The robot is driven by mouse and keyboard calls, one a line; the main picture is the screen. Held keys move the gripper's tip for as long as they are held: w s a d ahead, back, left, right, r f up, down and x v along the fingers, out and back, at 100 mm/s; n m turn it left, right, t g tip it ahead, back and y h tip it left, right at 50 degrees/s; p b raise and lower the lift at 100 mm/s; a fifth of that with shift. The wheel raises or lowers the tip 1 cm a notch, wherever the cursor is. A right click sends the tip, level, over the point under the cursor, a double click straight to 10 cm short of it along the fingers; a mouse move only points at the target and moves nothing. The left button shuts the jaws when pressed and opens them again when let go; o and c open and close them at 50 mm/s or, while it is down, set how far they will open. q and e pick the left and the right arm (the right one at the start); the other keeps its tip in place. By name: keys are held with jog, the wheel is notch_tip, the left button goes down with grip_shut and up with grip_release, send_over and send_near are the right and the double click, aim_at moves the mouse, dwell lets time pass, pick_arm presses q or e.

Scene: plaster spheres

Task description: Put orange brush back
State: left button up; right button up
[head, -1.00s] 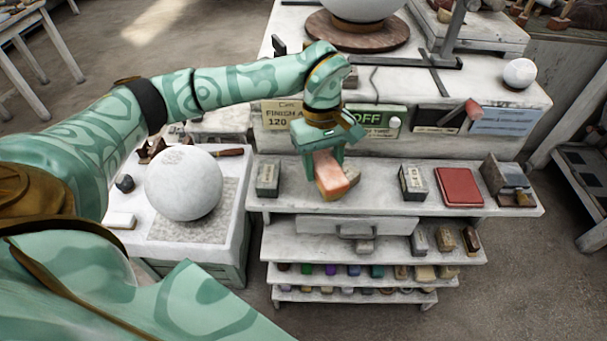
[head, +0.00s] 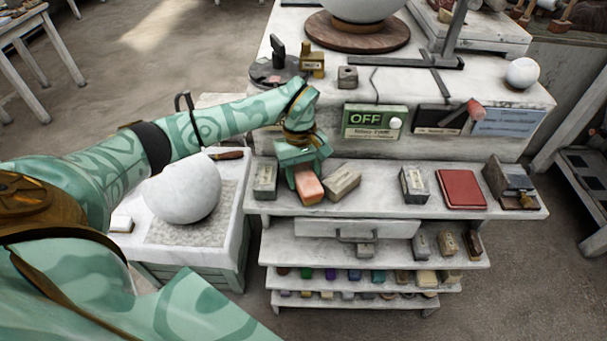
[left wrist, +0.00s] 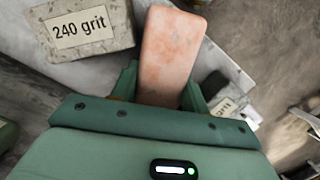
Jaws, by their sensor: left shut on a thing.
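The orange brush (head: 308,187) shows as a plain salmon-orange oblong block; I see no bristles. My left gripper (head: 303,168) is shut on it, above the upper shelf (head: 290,207) of the stand. The brush slants down toward the shelf's front edge, between two grey blocks; I cannot tell whether it touches the shelf. In the left wrist view the brush (left wrist: 170,50) sticks out between the fingers. The gripper's body hides its near end. My right gripper is not in view.
A grey block (head: 342,182) lies askew just right of the brush, and another (head: 265,180) stands left. Farther right are a labelled block (head: 413,184) and a red pad (head: 460,188). A block marked "240 grit" (left wrist: 85,30) is near the gripper. A white sphere (head: 183,190) rests at left.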

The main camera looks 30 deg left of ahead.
aim_at(300, 166)
pick_arm(q)
jog(key=shift+f, duration=0.1)
jog(key=o, duration=1.3)
jog(key=shift+o, duration=0.2)
notch_tip(300, 166, up, 12)
jog(key=w+a+p, duration=0.1)
jog(key=shift+a, duration=0.3)
jog(key=shift+w, duration=0.1)
